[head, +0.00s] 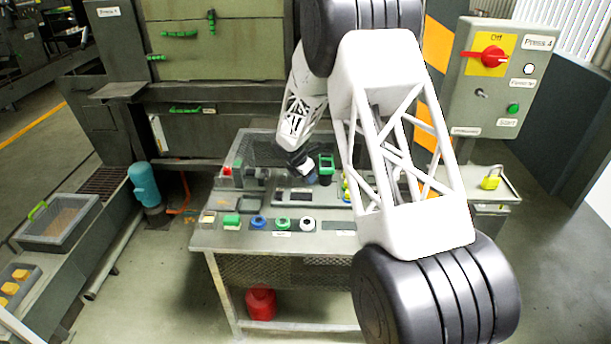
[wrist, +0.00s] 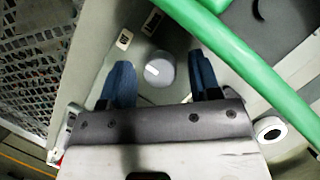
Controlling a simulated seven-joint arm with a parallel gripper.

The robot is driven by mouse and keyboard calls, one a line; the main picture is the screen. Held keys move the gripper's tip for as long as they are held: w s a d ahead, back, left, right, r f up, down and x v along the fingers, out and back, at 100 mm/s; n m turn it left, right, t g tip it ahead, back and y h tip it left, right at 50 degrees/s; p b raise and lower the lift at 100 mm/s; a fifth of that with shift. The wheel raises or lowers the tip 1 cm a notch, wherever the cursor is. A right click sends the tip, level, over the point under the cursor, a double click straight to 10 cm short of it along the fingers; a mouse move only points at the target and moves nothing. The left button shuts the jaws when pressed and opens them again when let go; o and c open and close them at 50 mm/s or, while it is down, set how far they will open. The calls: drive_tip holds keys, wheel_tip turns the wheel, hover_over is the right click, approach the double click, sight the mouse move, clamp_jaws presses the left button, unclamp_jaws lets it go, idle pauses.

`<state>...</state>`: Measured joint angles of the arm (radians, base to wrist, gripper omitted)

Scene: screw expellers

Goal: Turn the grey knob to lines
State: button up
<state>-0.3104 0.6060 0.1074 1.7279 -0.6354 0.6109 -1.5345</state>
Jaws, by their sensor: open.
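The grey knob (wrist: 158,72) is round with a white pointer mark. In the wrist view it shows between the two blue fingers of my gripper (wrist: 160,60), with a gap on each side. The gripper is open and nothing is held. Two small labels lie beyond the knob: one with dark marks (wrist: 124,38) to the upper left, and a pale one (wrist: 152,22) above; their print is too small to read. In the head view my gripper (head: 306,172) is low over the bench panel, and I cannot make out the knob there.
A thick green bar (wrist: 235,60) crosses close to the right finger in the wrist view. The bench (head: 225,240) carries several coloured parts along its front. A green-topped part (head: 326,165) stands right of my gripper. A control box (head: 500,80) stands at right.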

drive_tip(key=c, duration=0.9)
drive_tip(key=shift+m, duration=0.3)
drive_tip(key=m+g, duration=0.1)
drive_tip(key=m, duration=0.1)
drive_tip(key=m+g+h, duration=0.1)
drive_tip(key=m, duration=0.2)
drive_tip(key=shift+a, duration=0.1)
drive_tip(key=m+g, duration=0.1)
drive_tip(key=m, duration=0.2)
drive_tip(key=m+g, duration=0.1)
drive_tip(key=m, duration=0.2)
drive_tip(key=shift+w, duration=0.15)
drive_tip(key=shift+m, duration=0.3)
